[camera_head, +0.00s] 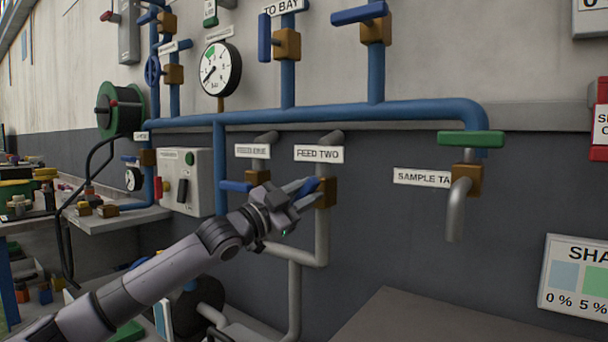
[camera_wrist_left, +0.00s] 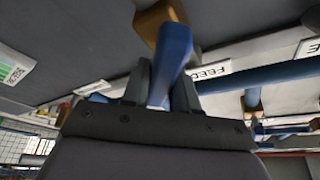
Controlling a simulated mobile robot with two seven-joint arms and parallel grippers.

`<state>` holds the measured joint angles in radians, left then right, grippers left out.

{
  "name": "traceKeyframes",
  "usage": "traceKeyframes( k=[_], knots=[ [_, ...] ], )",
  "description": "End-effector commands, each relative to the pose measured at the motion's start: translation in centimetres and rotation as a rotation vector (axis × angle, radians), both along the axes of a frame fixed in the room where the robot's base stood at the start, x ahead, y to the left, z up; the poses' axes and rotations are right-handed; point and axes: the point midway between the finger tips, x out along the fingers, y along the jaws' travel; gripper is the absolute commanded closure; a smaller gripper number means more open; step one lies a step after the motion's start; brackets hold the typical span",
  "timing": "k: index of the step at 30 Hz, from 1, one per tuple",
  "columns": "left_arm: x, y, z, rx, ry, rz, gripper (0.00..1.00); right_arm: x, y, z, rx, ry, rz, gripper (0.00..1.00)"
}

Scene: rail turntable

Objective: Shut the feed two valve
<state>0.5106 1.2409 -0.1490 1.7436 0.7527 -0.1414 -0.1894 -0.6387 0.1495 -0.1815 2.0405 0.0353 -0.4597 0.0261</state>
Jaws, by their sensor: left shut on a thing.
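The feed two valve has a brass-brown body (camera_head: 326,192) on a grey pipe, under a white label reading FEED TWO (camera_head: 319,154). Its blue lever handle (camera_head: 309,188) is mostly covered by my gripper in the head view. In the left wrist view the blue handle (camera_wrist_left: 173,55) runs from the brown valve body (camera_wrist_left: 160,18) down between the fingers. My left gripper (camera_head: 302,188) is shut on this blue handle; its fingers also show in the left wrist view (camera_wrist_left: 160,90). My right gripper is not in view.
A neighbouring valve with a blue handle (camera_head: 236,186) sits just left of my gripper. A sample tap with a green handle (camera_head: 470,139) is to the right. A blue pipe (camera_head: 330,113) runs above. A grey surface (camera_head: 430,320) lies below right.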

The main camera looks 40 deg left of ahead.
Motion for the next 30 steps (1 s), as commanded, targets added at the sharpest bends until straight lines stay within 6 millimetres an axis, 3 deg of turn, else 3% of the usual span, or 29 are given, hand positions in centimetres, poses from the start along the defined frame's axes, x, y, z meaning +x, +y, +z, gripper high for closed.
traceKeyframes(
  k=[1, 9, 21, 30],
  knots=[
    [0.0, 0.1, 0.6, 0.052, 0.014, 0.003, 1.00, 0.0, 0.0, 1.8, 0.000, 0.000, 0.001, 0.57],
    [0.0, -0.2, 0.4, 0.306, 0.040, 0.000, 1.00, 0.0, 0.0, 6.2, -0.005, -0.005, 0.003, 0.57],
    [0.0, -0.4, 0.0, 0.651, 0.076, -0.002, 1.00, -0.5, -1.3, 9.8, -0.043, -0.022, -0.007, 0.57],
    [0.1, -0.3, -0.5, 0.816, 0.092, 0.000, 1.00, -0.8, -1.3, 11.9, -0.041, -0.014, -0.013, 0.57]
  ],
)
